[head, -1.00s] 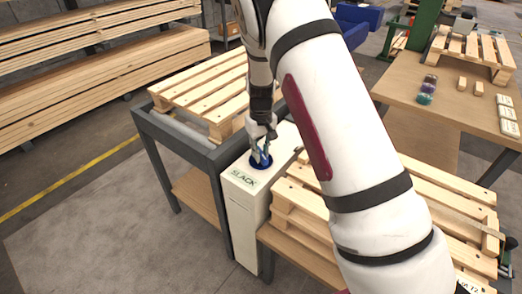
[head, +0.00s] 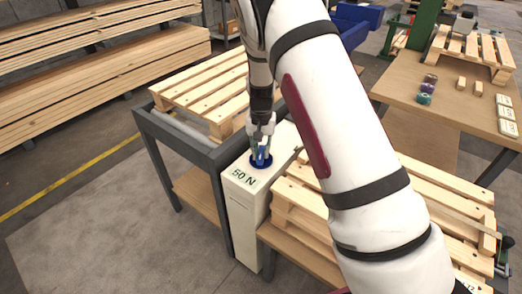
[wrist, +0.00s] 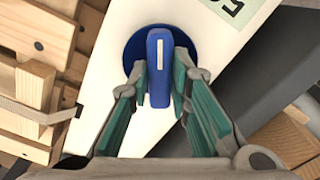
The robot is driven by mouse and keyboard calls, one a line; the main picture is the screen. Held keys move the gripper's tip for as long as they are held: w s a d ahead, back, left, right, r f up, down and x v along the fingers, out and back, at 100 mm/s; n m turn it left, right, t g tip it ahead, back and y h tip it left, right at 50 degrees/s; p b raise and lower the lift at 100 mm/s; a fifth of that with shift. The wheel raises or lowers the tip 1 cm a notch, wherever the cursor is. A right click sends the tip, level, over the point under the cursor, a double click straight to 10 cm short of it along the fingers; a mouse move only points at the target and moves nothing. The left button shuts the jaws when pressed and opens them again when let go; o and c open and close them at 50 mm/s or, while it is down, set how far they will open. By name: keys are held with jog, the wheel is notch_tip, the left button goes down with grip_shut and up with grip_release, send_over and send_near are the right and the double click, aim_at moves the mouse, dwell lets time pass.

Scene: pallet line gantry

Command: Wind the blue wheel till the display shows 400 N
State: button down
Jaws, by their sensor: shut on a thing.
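The blue wheel (head: 261,165) sits on top of a white box-shaped post (head: 242,215). In the wrist view the wheel is a blue disc (wrist: 133,48) with a raised blue grip bar that carries a pale stripe. My gripper (head: 262,146) points down from above, and its teal-padded fingers (wrist: 159,85) are shut on the wheel's bar, one on each side. The display (head: 244,178) on the post's top reads 50 N in the head view. In the wrist view only part of the display (wrist: 232,10) shows at the top edge.
A grey frame table (head: 180,138) with a wooden pallet (head: 205,95) stands left of the post. Stacked pallets (head: 300,205) stand close on its right. A wooden workbench (head: 450,95) is at the back right. The floor at front left is clear.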

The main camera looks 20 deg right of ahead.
aim_at(261, 151)
dwell(0.3)
jog(key=c, duration=1.5)
grip_release()
notch_tip(261, 151, up, 12)
